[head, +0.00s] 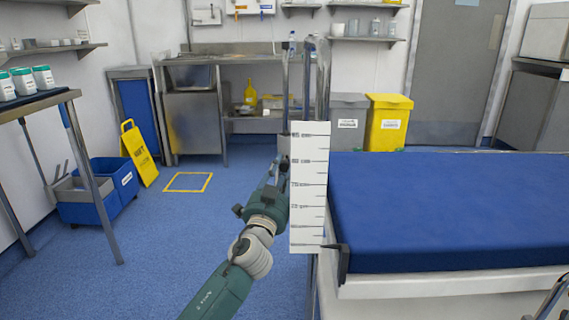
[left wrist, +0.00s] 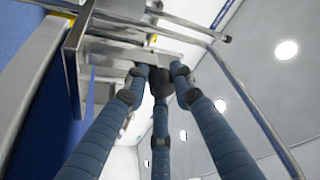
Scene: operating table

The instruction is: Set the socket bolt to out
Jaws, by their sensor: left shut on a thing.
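My left gripper (head: 283,172) is at the left edge of an upright white scale board (head: 309,190), which partly hides it. In the left wrist view its three blue-grey fingers (left wrist: 160,72) close together on a small part at a grey metal fitting (left wrist: 130,47). This part seems to be the socket bolt, but the fingertips mostly cover it, and I cannot tell whether it is in or out. In the head view the bolt is hidden by the gripper and the board.
The operating table with a blue mattress (head: 440,215) fills the right side. A black clamp (head: 343,263) sits at its near left corner. Metal posts (head: 307,90) rise behind the scale board. A yellow floor sign (head: 138,152) and blue buckets (head: 100,190) stand left. Floor between is clear.

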